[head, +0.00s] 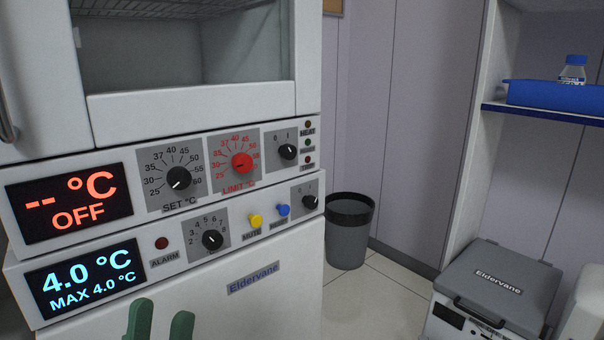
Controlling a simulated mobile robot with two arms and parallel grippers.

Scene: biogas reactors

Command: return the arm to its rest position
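My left gripper (160,325) shows only as two green fingertips at the bottom edge, left of centre. The fingertips stand apart with a gap between them, and nothing shows in the gap. They are in front of the lower white Eldervane unit (275,308), below its control panel. The rest of my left arm is out of the picture. My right gripper is not in view.
The upper unit's display (70,205) reads "-- °C OFF"; the lower display (84,280) reads 4.0 °C. A dark bin (348,240) stands on the floor. At right are a grey-lidded box (500,285) and a shelf with a blue tray (555,96) and bottle (572,72).

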